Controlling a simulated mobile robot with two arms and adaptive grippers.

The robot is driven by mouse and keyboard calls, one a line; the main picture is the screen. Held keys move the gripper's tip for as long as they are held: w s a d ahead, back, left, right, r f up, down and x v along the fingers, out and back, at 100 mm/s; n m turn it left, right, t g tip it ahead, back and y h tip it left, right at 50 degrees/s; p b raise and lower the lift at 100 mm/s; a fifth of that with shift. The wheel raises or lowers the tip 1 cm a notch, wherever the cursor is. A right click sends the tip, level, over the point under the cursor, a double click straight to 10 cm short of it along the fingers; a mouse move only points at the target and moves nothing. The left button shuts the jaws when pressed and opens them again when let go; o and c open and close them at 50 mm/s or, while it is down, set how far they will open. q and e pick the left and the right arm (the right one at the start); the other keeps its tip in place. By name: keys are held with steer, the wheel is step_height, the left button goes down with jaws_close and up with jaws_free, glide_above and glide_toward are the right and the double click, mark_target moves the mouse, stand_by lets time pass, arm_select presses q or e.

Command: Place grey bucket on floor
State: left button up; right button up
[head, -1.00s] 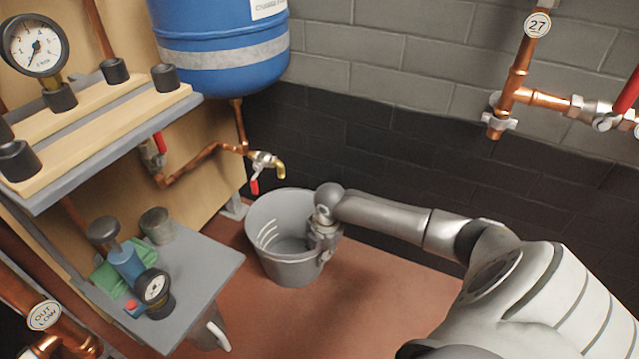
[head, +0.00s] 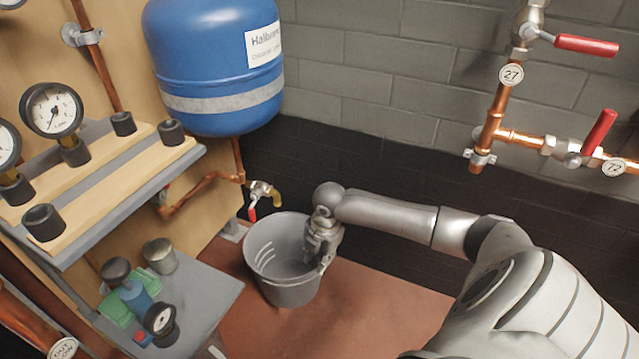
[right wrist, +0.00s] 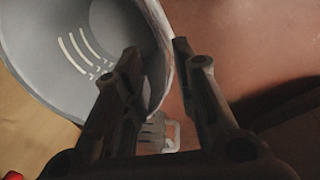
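The grey bucket (head: 272,262) stands upright on the red-brown floor below a tap, by the dark wall. Its mouth faces up and its inside looks empty. My right gripper (head: 318,247) is at the bucket's right rim. In the right wrist view my right gripper (right wrist: 158,48) is open, its fingers apart on either side of the rim of the bucket (right wrist: 60,45); the left finger overlaps the inside and the other is outside. Whether either finger touches the wall cannot be told. My left gripper is not in view.
The tap (head: 262,190) hangs just above the bucket's far left edge. A grey shelf (head: 205,300) with gauges and cans stands to the left. A blue tank (head: 220,60) hangs above. Copper pipes with red-handled valves (head: 588,46) run at the right. Floor is clear right of the bucket.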

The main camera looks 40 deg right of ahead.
steer(key=shift+s+r+p, duration=0.2)
steer(key=shift+r+p, duration=0.2)
steer(key=shift+r, duration=0.85)
steer(key=shift+a, duration=0.1)
